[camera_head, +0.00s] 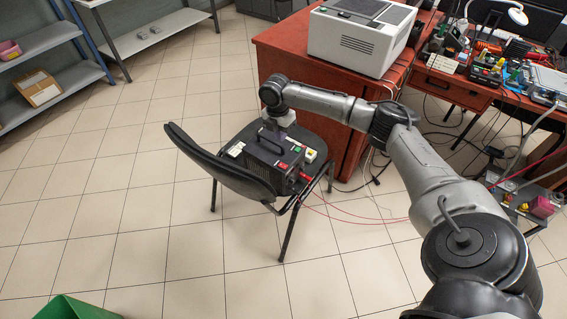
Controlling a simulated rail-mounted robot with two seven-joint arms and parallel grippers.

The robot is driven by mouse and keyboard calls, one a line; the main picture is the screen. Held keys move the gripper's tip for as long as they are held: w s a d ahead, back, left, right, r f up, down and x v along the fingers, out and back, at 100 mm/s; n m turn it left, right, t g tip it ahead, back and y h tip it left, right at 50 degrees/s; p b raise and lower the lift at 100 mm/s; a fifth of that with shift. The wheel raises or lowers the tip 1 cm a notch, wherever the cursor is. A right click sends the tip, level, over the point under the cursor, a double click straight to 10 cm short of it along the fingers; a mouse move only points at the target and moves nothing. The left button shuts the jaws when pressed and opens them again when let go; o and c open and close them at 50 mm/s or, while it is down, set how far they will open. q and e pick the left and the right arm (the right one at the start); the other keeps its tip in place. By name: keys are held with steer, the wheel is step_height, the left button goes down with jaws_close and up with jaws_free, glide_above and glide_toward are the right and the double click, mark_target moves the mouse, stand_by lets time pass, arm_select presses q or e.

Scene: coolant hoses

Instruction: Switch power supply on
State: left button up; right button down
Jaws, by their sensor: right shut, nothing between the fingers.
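The power supply (272,158) is a dark box with a top handle, sitting on the seat of a black chair. It has a red switch or button (283,166) and red plugs with red cables on its right-hand end. My right arm reaches in from the right, and its gripper (274,131) points down at the far side of the power supply, close above its top. The gripper is shut and empty. Its fingertips are small and dark against the box, so I cannot tell whether they touch it. My left gripper is not in view.
The chair (225,162) has its backrest on the left of the power supply. A red desk (290,48) with a white machine (358,38) stands behind. A cluttered workbench is at the right. Shelves stand at the left. A green bin (75,308) is at the bottom. Tiled floor is open at left.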

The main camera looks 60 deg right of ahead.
mark_target(286, 166)
steer(key=f+b, duration=0.2)
steer(key=f, duration=0.2)
steer(key=s+f+b, duration=0.1)
steer(key=f+b, duration=0.1)
steer(key=f, duration=0.3)
steer(key=f+b, duration=0.2)
steer(key=f, duration=0.3)
steer(key=shift+s+a+b, duration=0.1)
steer(key=shift+s+b, duration=0.25)
